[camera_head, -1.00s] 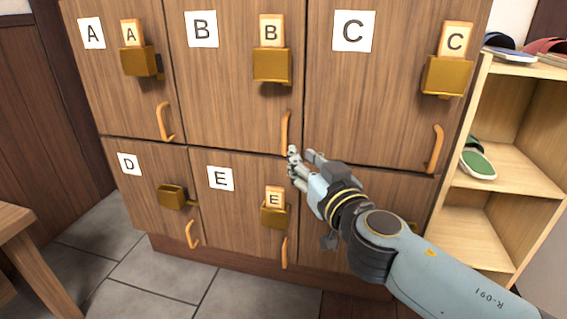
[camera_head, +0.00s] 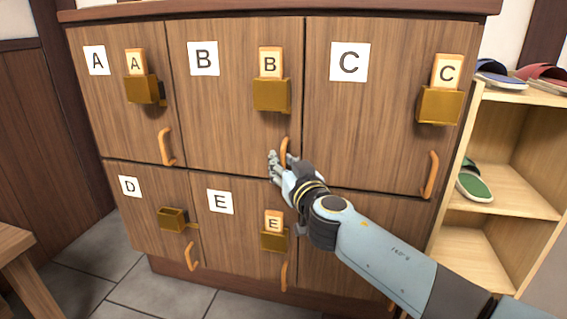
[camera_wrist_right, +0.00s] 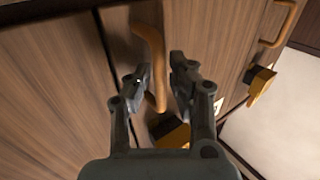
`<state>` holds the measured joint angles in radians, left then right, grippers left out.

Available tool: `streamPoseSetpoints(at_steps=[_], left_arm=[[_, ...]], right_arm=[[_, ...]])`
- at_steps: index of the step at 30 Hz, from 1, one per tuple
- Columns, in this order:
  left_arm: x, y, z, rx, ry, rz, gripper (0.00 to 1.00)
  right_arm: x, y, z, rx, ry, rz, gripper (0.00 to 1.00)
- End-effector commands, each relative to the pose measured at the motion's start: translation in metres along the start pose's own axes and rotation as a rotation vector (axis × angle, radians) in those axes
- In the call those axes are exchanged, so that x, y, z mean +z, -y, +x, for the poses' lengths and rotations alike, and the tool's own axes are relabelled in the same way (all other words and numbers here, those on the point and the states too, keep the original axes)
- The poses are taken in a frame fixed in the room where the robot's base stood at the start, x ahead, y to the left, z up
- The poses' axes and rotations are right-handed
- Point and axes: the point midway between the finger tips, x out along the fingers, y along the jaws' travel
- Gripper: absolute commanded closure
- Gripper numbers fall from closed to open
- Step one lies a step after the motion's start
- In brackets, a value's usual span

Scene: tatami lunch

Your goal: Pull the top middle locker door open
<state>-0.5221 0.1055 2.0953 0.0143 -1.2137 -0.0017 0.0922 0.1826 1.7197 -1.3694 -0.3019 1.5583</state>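The top middle locker door (camera_head: 215,115) is wooden, labelled B, and looks shut. Its orange handle (camera_head: 284,151) is near the door's lower right edge. My right gripper (camera_head: 279,158) is at this handle in the head view, partly covering its lower end. In the right wrist view the handle (camera_wrist_right: 150,50) runs down between the two fingers of the right gripper (camera_wrist_right: 160,82). The fingers are apart, with a gap visible on the right side of the handle. My left gripper is in neither view.
A brass lock box with a B tag (camera_head: 271,94) sits on the door above the handle. Neighbouring doors A (camera_head: 120,110) and C (camera_head: 385,110) look shut. A shoe shelf (camera_head: 505,190) with slippers stands at right, and a wooden table or stool (camera_head: 20,260) at lower left.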

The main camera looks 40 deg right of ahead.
Motion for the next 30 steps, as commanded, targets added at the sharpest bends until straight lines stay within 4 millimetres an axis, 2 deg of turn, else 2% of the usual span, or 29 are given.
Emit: streamPoseSetpoints(at_steps=[1,6,30], left_arm=[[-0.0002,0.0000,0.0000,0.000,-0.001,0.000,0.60],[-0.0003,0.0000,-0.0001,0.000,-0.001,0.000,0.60],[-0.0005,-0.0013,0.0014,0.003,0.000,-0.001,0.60]], right_arm=[[0.0001,0.0000,-0.0002,0.000,0.000,0.000,0.79],[0.0001,0.0000,-0.0003,0.000,0.000,0.000,1.00],[0.0026,0.0019,-0.0008,0.020,0.002,0.003,1.00]])
